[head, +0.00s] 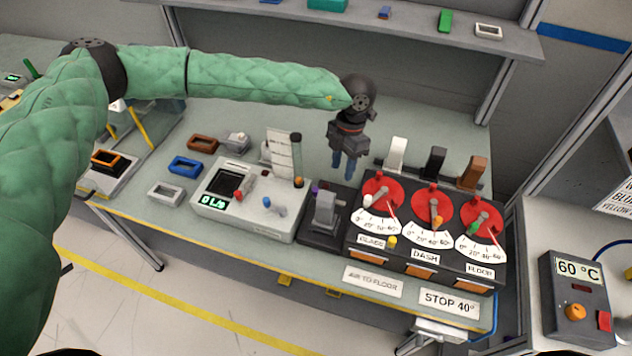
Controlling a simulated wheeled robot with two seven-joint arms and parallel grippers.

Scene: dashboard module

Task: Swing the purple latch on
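A small purple piece (315,187), which looks like the purple latch, shows at the back left corner of a dark box (315,236) with a grey block (324,208) on it. The piece is too small to tell how it is turned. My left gripper (343,166) points down behind this box, over the back part of the bench. Its two blue-tipped fingers are apart with nothing visible between them. It is above and to the right of the purple piece, apart from it in the picture. My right gripper is not in view.
A white console (240,222) with small levers stands left of the dark box. A panel with red dials (431,204) stands right, with white, black and brown levers behind it. Loose coloured frames, such as a blue one (185,166), lie on the left. A shelf (400,28) runs behind.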

